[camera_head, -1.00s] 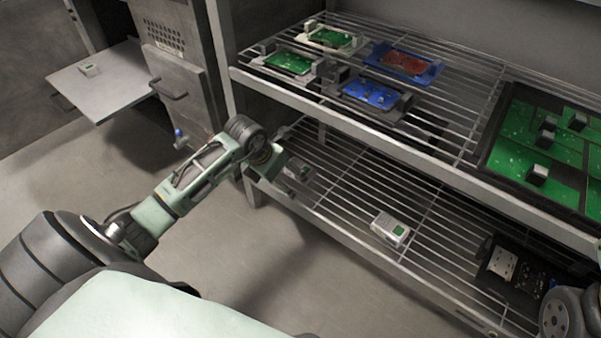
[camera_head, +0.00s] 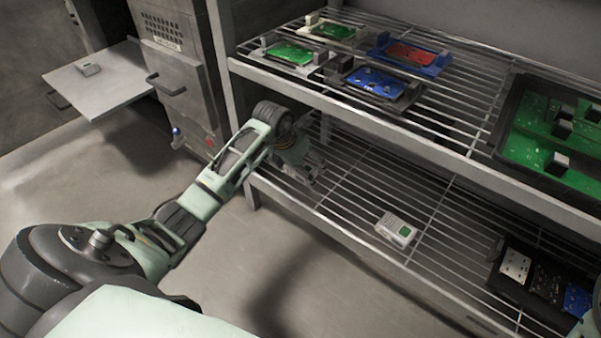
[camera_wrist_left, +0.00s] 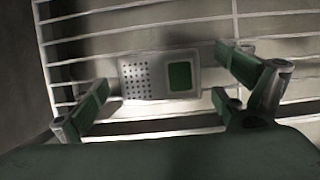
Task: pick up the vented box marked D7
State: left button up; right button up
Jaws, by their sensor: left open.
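A pale grey vented box (camera_wrist_left: 160,76) with a dotted grid and a green square lies on the wire shelf in the left wrist view. It sits between the spread fingers of my left gripper (camera_wrist_left: 158,90), with gaps on both sides. In the head view my left gripper (camera_head: 310,172) reaches over the left end of the lower shelf and hides that box. A similar pale box with a green square (camera_head: 396,229) lies further right on the lower shelf. I cannot read a D7 mark on either. My right gripper is out of view.
The upper shelf (camera_head: 440,133) overhangs the lower wire shelf (camera_head: 345,200), close above my left wrist. A black tray (camera_head: 496,278) lies at the lower right. The shelf between the boxes is clear.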

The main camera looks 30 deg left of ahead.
pick_arm(q)
jog(key=shift+c, duration=0.4)
jog(key=c, duration=1.3)
jog(key=shift+o, duration=0.2)
jog(key=shift+r, duration=0.15)
